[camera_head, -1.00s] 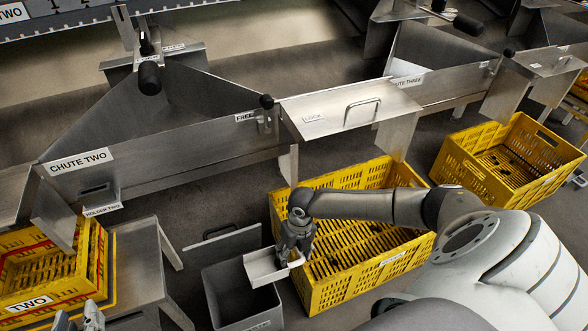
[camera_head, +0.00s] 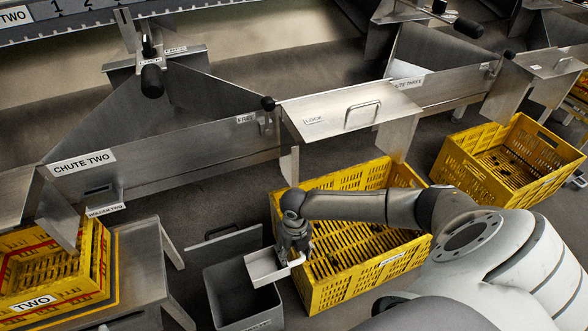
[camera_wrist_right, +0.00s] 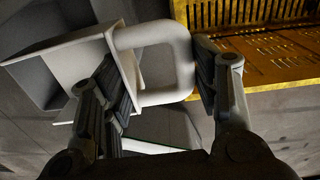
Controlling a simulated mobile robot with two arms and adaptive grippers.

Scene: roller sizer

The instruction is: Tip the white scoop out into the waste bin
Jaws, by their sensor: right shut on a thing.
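The white scoop (camera_head: 266,268) is over the right part of the open grey waste bin (camera_head: 236,297). It looks roughly level, and its contents cannot be made out. My right gripper (camera_head: 293,250) is shut on its handle. In the right wrist view the scoop's white looped handle (camera_wrist_right: 184,60) passes between the fingers of the right gripper (camera_wrist_right: 160,84), with its pan (camera_wrist_right: 70,50) at upper left. The inside of the bin is dark and partly hidden by the scoop.
A yellow crate (camera_head: 345,283) stands close to the right of the bin, under my right arm. A grey panel (camera_head: 226,241) stands behind the bin. A metal stand (camera_head: 140,262) and yellow crates (camera_head: 50,303) are to the left. The metal chute (camera_head: 180,146) runs behind.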

